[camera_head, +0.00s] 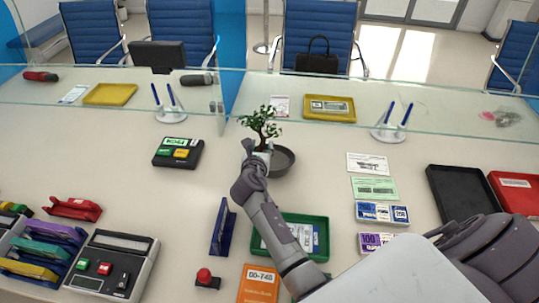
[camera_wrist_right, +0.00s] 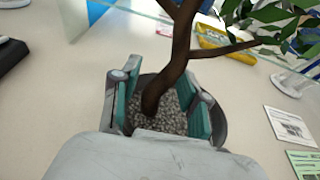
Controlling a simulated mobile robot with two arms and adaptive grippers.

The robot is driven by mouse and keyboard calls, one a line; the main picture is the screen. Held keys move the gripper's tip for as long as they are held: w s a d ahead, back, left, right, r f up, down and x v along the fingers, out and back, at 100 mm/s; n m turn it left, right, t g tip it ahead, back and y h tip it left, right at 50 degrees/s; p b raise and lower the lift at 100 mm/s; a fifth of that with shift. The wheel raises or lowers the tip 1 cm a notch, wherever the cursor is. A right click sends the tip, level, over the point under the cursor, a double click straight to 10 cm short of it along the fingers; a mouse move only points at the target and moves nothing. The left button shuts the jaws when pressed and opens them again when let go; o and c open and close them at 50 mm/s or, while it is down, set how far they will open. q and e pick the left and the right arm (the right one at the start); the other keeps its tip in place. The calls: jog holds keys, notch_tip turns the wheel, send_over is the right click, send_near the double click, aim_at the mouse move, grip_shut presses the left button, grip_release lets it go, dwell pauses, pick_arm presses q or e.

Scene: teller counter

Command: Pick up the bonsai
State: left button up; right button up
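In the right wrist view, the trunk (camera_wrist_right: 172,82) rises from grey gravel between the two fingers of my right gripper (camera_wrist_right: 160,100). I cannot tell whether the base is lifted. My left gripper is not in view.
A glass partition (camera_head: 190,90) runs behind the bonsai. A green tray (camera_head: 318,226) lies in front, near my arm.

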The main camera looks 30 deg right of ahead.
jog(key=shift+d, duration=0.1)
grip_shut()
jog(key=shift+w, duration=0.1)
